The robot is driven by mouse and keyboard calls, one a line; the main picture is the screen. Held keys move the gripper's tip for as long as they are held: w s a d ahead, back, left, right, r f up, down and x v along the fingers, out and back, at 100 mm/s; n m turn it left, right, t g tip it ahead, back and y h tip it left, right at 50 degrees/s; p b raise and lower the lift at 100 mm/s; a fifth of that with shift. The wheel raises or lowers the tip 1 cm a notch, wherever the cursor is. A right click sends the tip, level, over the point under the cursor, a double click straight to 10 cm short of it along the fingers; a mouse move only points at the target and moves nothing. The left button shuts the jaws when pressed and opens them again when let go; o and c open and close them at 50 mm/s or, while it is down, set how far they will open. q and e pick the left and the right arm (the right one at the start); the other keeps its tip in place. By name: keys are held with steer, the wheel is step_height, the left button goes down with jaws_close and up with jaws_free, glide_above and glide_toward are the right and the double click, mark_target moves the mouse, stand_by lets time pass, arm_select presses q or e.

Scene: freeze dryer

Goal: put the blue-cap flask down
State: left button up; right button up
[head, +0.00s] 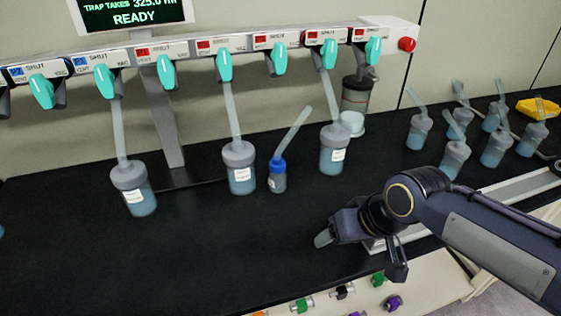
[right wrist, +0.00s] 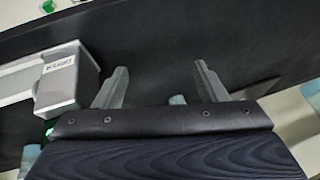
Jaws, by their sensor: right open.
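The blue-cap flask (head: 278,181) stands upright on the black bench between two grey-capped flasks. A pale tube slants up and right from its blue cap, and its top end hangs free in the air. My right gripper (head: 360,256) is open, apart from the flask, to its lower right near the bench's front edge. In the right wrist view its two fingers (right wrist: 155,85) are spread over the black bench. A small grey-blue piece shows low between them, and I cannot tell what it is. My left gripper is not in view.
Grey-capped flasks (head: 240,167) hang by tubes under the teal-handled manifold (head: 210,45). Several loose flasks (head: 455,155) and a yellow object (head: 538,107) stand at the right. A labelled grey block (right wrist: 62,85) lies left of my right fingers. The bench's front middle is clear.

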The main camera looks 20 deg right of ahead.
mark_target(278, 155)
steer(key=w+a+r+p, duration=0.1)
steer(key=w+p, duration=0.1)
steer(key=w, duration=0.6)
steer(key=w+a+r+n+h+p, duration=0.1)
steer(key=w+a+p, duration=0.1)
steer(key=w, duration=0.6)
steer(key=w+a+r+h+p, duration=0.1)
steer(key=w+a+r+p, duration=0.1)
steer(key=w, duration=0.6)
steer(key=shift+w+a+r+n+p, duration=0.1)
steer(key=shift+a+n+p, duration=0.15)
steer(key=shift+p, duration=0.2)
steer(key=shift+w, duration=0.45)
steer(key=x, duration=0.5)
steer(key=shift+s+p, duration=0.1)
steer(key=shift+p, duration=0.2)
steer(key=shift+c, duration=0.3)
steer(key=c, duration=1.2)
steer(key=shift+o, duration=0.2)
